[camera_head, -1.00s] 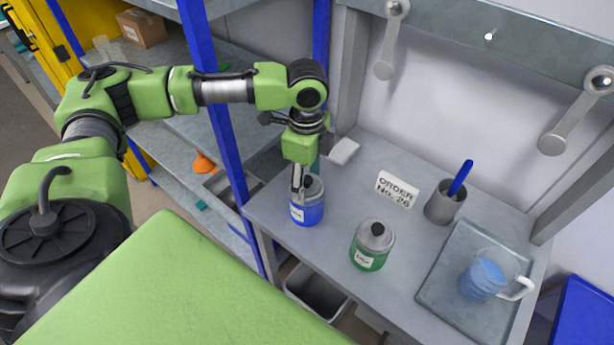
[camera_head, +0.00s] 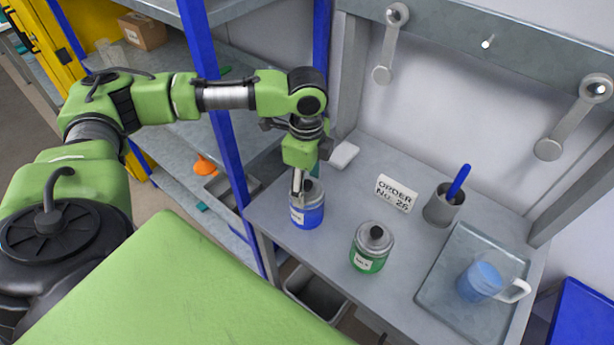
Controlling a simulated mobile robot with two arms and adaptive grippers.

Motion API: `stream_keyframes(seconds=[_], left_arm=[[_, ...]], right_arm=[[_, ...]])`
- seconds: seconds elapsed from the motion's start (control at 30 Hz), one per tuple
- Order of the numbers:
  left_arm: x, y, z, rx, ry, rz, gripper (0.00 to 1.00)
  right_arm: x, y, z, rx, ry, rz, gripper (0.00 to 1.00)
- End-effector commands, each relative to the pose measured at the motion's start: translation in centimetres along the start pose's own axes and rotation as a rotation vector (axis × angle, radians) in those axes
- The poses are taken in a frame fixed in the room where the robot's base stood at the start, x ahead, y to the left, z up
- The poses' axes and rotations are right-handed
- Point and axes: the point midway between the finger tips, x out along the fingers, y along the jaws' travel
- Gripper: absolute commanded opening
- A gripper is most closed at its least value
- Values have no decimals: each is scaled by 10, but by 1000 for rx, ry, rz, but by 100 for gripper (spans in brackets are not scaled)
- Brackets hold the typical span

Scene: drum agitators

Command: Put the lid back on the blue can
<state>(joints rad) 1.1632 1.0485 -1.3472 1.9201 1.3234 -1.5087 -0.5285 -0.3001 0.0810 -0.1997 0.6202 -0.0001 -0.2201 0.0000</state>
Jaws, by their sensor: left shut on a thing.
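The blue can (camera_head: 309,215) stands upright on the grey bench, at its left end. A grey metal lid (camera_head: 314,190) shows at the can's top, partly hidden by my gripper; I cannot tell whether it is fully seated. My left gripper (camera_head: 299,192) points down from above at the left side of the can's top, shut on the lid. My right gripper is not in view.
Behind are an order sign (camera_head: 396,193), a grey cup (camera_head: 441,206) with a blue-handled tool and a white block (camera_head: 343,155). A tray (camera_head: 440,283) holds a mug (camera_head: 482,281) of blue liquid.

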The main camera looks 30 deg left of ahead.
Motion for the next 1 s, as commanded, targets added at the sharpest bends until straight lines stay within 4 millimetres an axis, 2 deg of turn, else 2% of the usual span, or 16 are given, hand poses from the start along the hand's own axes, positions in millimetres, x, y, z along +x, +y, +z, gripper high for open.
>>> stream_keyframes(seconds=[0.3, 0.33, 0.4, 0.67, 0.7, 0.73, 1.0], left_arm=[[0, 0, 0, 0, 1, 0, 41], [0, 0, 0, 0, 1, 0, 58], [0, 0, 0, 0, 1, 0, 75], [0, 0, 0, 0, 1, 0, 75], [0, 0, 0, 0, 1, 0, 86], [0, 0, 0, 0, 1, 0, 91], [0, 0, 0, 0, 1, 0, 92]], right_arm=[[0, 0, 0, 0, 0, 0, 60], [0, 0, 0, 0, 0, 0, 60], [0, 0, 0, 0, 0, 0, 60], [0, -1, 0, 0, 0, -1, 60], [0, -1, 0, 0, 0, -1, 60], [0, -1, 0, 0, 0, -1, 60], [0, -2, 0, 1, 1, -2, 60]])
